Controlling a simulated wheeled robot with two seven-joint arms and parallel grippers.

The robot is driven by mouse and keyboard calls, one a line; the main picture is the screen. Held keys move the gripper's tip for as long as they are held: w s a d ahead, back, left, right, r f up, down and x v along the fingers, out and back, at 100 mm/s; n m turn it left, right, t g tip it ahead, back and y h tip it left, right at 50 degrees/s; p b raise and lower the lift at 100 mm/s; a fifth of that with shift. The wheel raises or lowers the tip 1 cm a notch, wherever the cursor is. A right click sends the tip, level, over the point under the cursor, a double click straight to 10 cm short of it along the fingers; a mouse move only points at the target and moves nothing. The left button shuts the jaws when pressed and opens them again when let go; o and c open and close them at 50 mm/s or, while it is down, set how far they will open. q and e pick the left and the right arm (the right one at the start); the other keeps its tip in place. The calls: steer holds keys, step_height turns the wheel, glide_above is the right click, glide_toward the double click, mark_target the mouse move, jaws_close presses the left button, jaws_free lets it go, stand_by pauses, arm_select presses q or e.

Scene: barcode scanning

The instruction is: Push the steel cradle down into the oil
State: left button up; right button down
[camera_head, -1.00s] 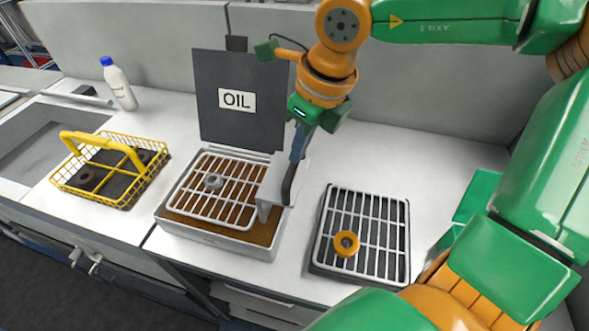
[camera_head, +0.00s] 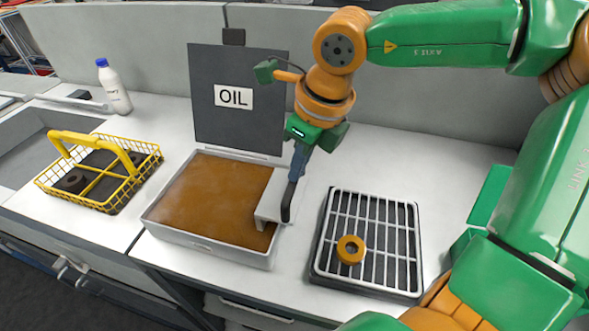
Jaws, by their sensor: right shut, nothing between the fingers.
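The oil tank (camera_head: 216,247) is a pale metal tray filled with brown oil (camera_head: 210,195). An upright dark lid marked OIL (camera_head: 215,120) stands behind it. The steel cradle's grid and the grey ring on it do not show; the oil surface looks unbroken where they were. A pale steel plate (camera_head: 272,196) with a bent-down front edge covers the tank's right side. My right gripper (camera_head: 287,210) is shut and empty, pointing down at this plate's right edge; contact is hard to tell. My left gripper is out of view.
A rack (camera_head: 367,275) with a white grid and an orange ring (camera_head: 350,249) stands right of the tank. A yellow wire basket (camera_head: 103,203) with dark rings stands left. A white bottle (camera_head: 113,88) is behind the basket. The counter behind the rack is clear.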

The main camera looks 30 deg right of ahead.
steer(key=shift+f+p, duration=0.2)
steer(key=shift+p, duration=0.1)
steer(key=s, duration=0.1)
steer(key=s+d+r, duration=0.1)
steer(key=shift+s, duration=0.4)
steer(key=shift+r, duration=0.1)
steer(key=v, duration=0.7)
steer(key=shift+d, duration=0.1)
stand_by(0.4)
